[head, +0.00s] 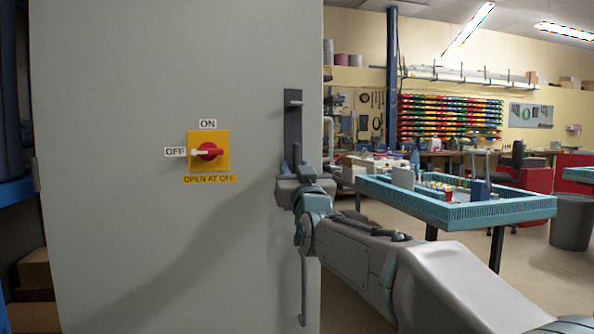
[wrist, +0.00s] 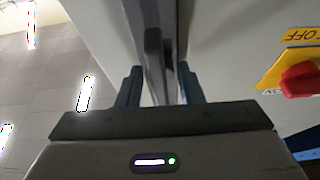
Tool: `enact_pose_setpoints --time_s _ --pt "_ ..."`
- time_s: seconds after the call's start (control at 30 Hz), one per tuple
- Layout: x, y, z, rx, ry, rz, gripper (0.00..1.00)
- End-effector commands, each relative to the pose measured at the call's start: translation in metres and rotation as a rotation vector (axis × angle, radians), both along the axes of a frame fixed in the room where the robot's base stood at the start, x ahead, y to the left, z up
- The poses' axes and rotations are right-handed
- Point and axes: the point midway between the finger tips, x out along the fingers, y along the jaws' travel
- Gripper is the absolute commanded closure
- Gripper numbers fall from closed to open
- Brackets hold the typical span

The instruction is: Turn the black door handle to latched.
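The black door handle (head: 293,125) is on the right side of a grey cabinet door (head: 110,90) in the head view. Its dark upright plate shows, with a small pale stub near the top. My gripper (head: 297,178) is at the lower part of the plate and hides what lies behind it. In the wrist view my gripper (wrist: 162,90) has its two fingers spread apart. A dark upright bar of the handle (wrist: 153,45) runs between and beyond them. I cannot tell whether either finger touches it.
A yellow switch plate with a red rotary knob (head: 209,151) is on the door, its pointer toward OFF. A thin grey rod (head: 303,290) hangs below my gripper. A teal-edged workbench (head: 490,213) stands to the right.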

Motion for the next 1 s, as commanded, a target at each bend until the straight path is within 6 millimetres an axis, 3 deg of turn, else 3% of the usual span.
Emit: enact_pose_setpoints --time_s 0.27,0.43,1.0 --pt "-0.002 -0.001 0.001 -0.001 -0.003 -0.001 0.66" --pt "-0.015 -0.004 -0.004 -0.001 -0.003 -0.001 0.66" --pt "-0.102 -0.029 -0.042 -0.001 -0.002 -0.002 0.66"
